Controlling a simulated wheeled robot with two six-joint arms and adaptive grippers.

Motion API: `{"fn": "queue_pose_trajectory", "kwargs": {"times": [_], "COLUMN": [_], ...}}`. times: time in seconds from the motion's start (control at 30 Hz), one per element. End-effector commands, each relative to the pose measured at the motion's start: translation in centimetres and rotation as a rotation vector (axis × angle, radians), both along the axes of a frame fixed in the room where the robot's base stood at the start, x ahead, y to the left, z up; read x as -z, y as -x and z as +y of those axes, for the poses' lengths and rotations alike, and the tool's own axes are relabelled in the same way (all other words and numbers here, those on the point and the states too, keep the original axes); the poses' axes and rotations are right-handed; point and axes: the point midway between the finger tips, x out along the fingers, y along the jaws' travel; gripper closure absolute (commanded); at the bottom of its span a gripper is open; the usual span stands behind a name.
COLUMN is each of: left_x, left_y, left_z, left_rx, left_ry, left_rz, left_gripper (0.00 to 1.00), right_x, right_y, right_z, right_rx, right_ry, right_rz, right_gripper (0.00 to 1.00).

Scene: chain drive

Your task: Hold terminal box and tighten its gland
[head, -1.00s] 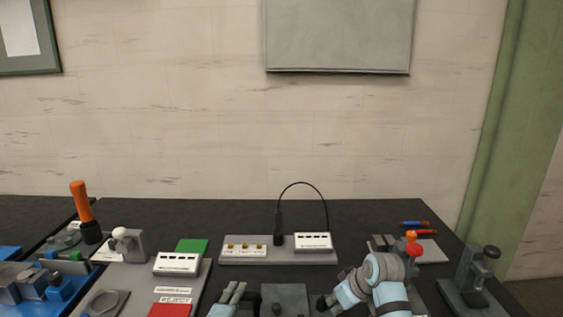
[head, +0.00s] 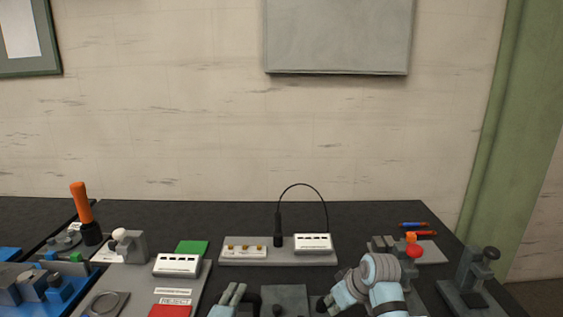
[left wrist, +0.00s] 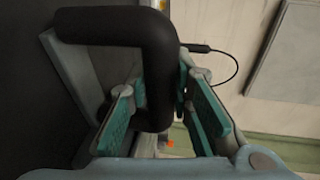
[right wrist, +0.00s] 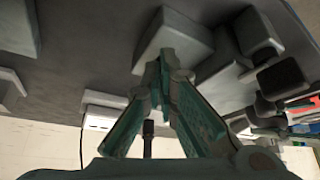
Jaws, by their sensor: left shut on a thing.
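My left gripper (head: 230,296) is low in the head view, left of a grey block (head: 285,296) with a small dark knob. In the left wrist view, my left gripper (left wrist: 170,95) has its teal pads shut at a thick black bent handle (left wrist: 155,75), which hides part of the grip. My right gripper (head: 328,303) is just right of the grey block. In the right wrist view, my right gripper (right wrist: 163,68) has its fingertips close together in front of a grey block (right wrist: 172,30); whether they meet or hold something is unclear. I cannot make out the gland.
A grey plate (head: 278,259) with brass fittings, a white terminal strip and a looped black cable stands behind. A board with a green and a red patch (head: 168,310) lies left. A red ball (head: 414,252) and a dark clamp stand (head: 470,270) are right. The back table strip is clear.

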Motion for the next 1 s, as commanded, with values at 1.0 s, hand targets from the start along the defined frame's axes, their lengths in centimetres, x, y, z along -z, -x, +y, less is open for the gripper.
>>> {"fn": "queue_pose_trajectory", "kwargs": {"times": [1.0], "left_x": [-0.1], "left_y": [0.0], "left_z": [0.0], "left_rx": [0.0], "left_ry": [-0.001], "left_rz": [-0.003], "left_gripper": [1.0], "right_x": [0.1], "right_y": [1.0], "right_z": [1.8], "right_rx": [0.0], "right_ry": [0.0], "right_rz": [0.005], "right_gripper": [1.0]}}
